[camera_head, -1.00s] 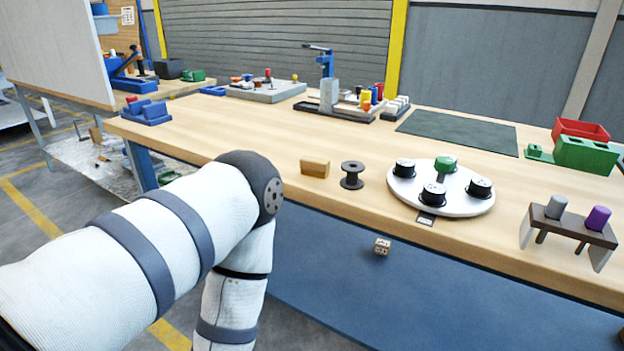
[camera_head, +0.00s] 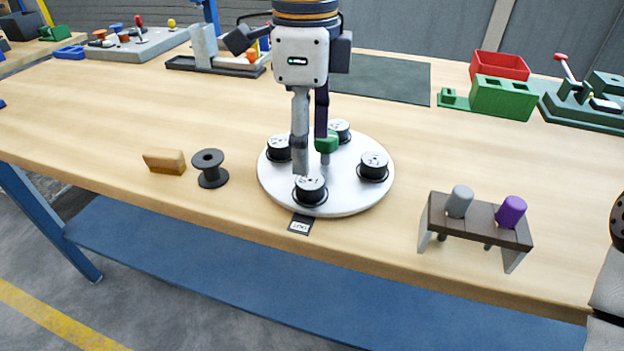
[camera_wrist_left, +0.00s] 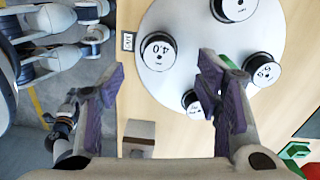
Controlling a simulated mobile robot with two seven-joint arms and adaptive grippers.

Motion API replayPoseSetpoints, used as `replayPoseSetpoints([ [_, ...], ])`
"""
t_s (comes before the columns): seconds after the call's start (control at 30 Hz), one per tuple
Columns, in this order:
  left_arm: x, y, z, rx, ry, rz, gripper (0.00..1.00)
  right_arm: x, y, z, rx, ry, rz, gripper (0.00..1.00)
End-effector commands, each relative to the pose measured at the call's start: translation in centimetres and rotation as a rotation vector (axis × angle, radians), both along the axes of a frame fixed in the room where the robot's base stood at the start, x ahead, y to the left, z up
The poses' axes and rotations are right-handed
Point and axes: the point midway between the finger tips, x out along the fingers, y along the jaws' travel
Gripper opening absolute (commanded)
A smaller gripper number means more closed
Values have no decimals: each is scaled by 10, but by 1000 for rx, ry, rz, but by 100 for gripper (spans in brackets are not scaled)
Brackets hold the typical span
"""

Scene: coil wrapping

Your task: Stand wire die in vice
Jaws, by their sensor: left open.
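Several black round pieces with white, numbered tops, which look like the wire dies, stand on a round white turntable (camera_head: 345,203). The front one (camera_head: 310,190) reads 4.0 in the left wrist view (camera_wrist_left: 158,50). My left gripper (camera_head: 311,158) points down over the turntable, just behind and above this front piece. Its purple-padded fingers (camera_wrist_left: 163,85) are wide apart with nothing between them; I cannot tell its exact height. A green tool with a red-knobbed lever (camera_head: 585,95), possibly the vice, stands at the back right. My right gripper is out of view.
A green knob (camera_head: 326,143) rises from the turntable's middle, close to my fingers. A wooden block (camera_head: 164,161) and an empty black spool (camera_head: 209,168) stand left. A dark stand (camera_head: 470,222) with grey and purple cylinders stands right.

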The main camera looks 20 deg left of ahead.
Motion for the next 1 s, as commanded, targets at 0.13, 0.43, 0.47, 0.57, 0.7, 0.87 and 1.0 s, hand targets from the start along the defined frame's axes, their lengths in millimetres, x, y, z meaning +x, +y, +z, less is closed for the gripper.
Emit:
replayPoseSetpoints([
  [0.13,-2,-1,-22,-1,5,-1,58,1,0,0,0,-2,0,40],
  [0.43,-4,-3,-60,-1,0,1,58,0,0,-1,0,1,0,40],
  [0.47,-4,-3,-60,-1,-1,1,58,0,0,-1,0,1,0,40],
  [0.57,-4,-3,-60,-1,-2,1,58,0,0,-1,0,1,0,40],
  [0.7,-4,-3,-59,-1,-1,1,34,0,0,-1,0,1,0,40],
  [0.87,-4,-3,-60,0,-1,1,0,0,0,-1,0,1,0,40],
  [1.0,-4,-4,-59,-1,-1,1,0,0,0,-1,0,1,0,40],
])
